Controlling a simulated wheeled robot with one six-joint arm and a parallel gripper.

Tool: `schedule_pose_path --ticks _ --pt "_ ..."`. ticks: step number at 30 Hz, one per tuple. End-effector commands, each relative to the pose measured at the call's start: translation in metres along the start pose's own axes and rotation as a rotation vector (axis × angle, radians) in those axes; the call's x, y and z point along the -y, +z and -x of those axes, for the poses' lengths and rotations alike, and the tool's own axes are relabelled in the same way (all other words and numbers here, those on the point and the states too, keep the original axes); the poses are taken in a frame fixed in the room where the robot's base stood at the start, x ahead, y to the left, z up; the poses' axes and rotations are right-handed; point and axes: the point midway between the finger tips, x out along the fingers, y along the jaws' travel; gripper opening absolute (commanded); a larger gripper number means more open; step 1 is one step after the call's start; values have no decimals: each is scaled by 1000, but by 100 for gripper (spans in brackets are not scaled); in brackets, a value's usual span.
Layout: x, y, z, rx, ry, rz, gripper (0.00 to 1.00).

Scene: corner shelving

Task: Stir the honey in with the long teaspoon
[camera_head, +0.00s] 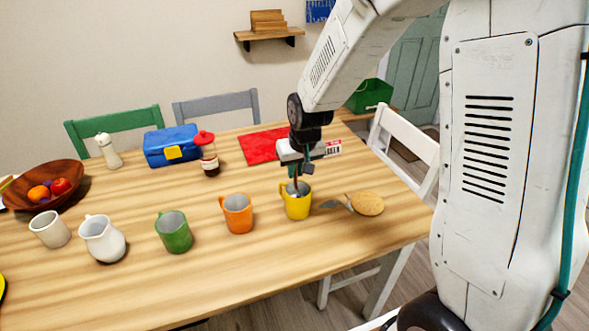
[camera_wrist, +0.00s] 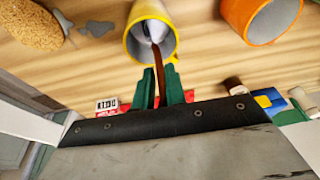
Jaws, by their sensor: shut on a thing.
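My gripper (camera_head: 295,172) is above the yellow mug (camera_head: 297,206), pointing down. In the wrist view its green fingers (camera_wrist: 160,88) are shut on the long teaspoon (camera_wrist: 157,52), which has a brown handle. The teaspoon runs down into the yellow mug (camera_wrist: 171,17), and its lower end is inside. In the head view only a short stretch of the teaspoon (camera_head: 295,184) shows between gripper and mug. The mug stands upright on the table. I cannot make out any honey in it. A bottle with a red top and dark contents (camera_head: 208,158) stands farther back.
An orange mug (camera_head: 238,214) stands close left of the yellow one, then a green mug (camera_head: 174,232) and a white jug (camera_head: 102,240). A cork mat (camera_head: 367,204) and a grey flat piece (camera_head: 335,205) lie right. A red cloth (camera_head: 262,146) lies behind.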

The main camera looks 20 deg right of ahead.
Motion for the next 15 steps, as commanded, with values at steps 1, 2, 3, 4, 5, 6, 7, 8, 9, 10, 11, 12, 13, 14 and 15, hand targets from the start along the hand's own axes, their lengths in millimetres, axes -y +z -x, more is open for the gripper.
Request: schedule_pose_path --ticks 1,2,3,4,5,6,7,8,9,10,11,12,13,14,15 --pt "0 0 0 0 0 0 0" --pt "0 0 0 0 0 0 0" --pt "0 0 0 0 0 0 0" --pt "0 0 0 0 0 0 0" --pt "0 0 0 0 0 0 0" --pt "0 0 1 0 0 0 0" --pt "0 -1 2 -1 0 0 0" --pt "0 -1 4 -1 0 1 0" --pt "1 -2 6 -2 0 1 0" --pt "1 -3 9 -2 0 1 0" --pt "1 -4 11 -3 0 1 0" --pt "2 -5 14 -3 0 1 0" --pt "2 -5 16 -2 0 1 0" --pt "2 -6 19 -2 0 1 0" --pt "2 -7 22 -3 0 1 0"
